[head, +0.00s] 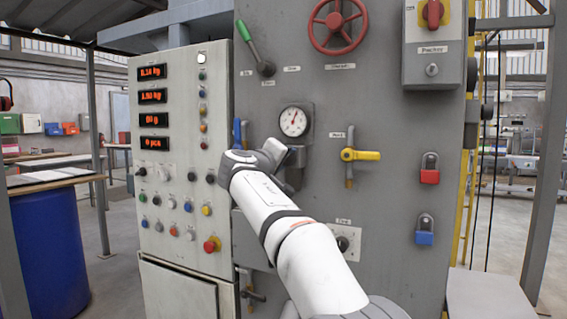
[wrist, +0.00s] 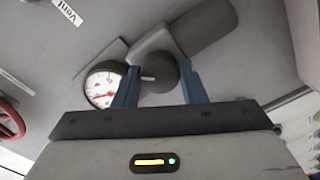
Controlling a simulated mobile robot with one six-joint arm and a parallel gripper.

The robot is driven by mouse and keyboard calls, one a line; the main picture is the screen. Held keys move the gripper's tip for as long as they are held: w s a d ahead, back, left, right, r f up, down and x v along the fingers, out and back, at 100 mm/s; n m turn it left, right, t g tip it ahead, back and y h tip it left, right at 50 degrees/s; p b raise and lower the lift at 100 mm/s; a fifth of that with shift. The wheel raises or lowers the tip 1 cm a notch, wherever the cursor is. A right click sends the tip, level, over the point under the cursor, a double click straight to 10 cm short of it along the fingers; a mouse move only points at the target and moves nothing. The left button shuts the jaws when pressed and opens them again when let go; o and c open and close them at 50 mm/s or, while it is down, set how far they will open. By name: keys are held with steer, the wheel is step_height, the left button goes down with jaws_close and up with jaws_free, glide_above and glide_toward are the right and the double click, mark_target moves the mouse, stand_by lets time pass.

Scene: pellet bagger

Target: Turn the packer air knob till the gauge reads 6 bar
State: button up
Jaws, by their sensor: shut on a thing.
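The packer air knob (wrist: 160,72) is a dark round knob below the gauge, on a grey fitting. My gripper (wrist: 158,80) has its blue fingers on either side of the knob and is shut on it. The round white gauge (head: 294,121) is on the grey panel just above my wrist; its red needle points up and slightly right. The gauge also shows beside a finger in the wrist view (wrist: 101,86), partly covered. Its numbers are too small to read. In the head view my arm hides the fingers and most of the knob.
A yellow valve handle (head: 360,155) sits close right of my wrist. A red handwheel (head: 338,25) and a green lever (head: 254,45) are above. A control cabinet (head: 160,250) with buttons stands left. Red (head: 429,175) and blue (head: 425,236) padlocks hang on the right.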

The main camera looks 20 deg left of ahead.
steer(key=shift+r, duration=0.1)
stand_by(0.3)
steer(key=o, duration=1)
steer(key=s, duration=0.2)
steer(key=s+b, duration=0.1)
steer(key=s, duration=0.4)
steer(key=shift+s+a, duration=0.3)
steer(key=shift+s, duration=0.05)
